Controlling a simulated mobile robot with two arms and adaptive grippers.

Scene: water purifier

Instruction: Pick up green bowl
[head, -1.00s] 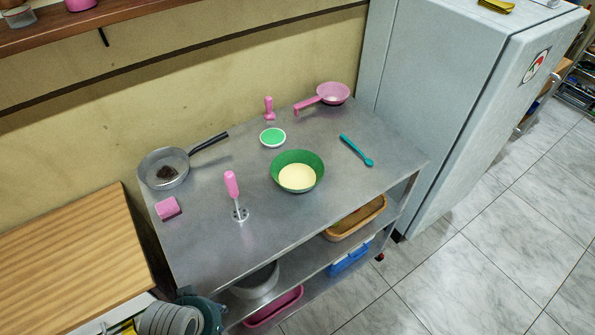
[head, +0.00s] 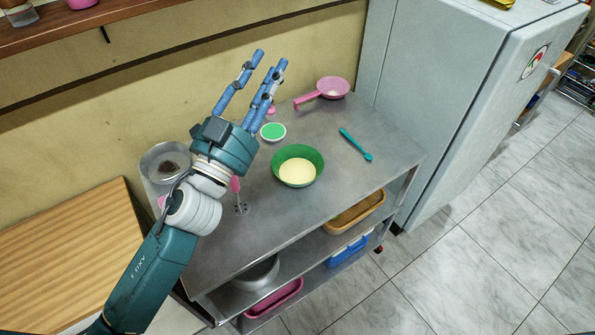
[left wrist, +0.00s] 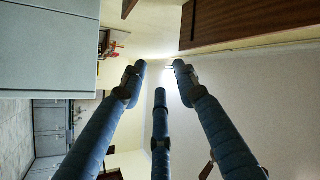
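The green bowl (head: 312,158) stands upright on the metal table, with something pale yellow inside. A smaller white dish with a green inside (head: 272,132) is behind it to the left. My left gripper (head: 268,65) is raised above the table's back left, up and left of the bowl in the head view. Its blue fingers are spread, open and empty, pointing up toward the wall. In the left wrist view the three fingers (left wrist: 160,85) show with nothing between them; the bowl is not in that view. My right gripper is not in view.
The metal table (head: 350,190) also bears a teal spoon (head: 356,145), a pink strainer (head: 332,88), a pink-handled masher (head: 236,186) and a pan (head: 160,160) partly behind my arm. A fridge (head: 440,90) stands at the right. The table in front of the bowl is clear.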

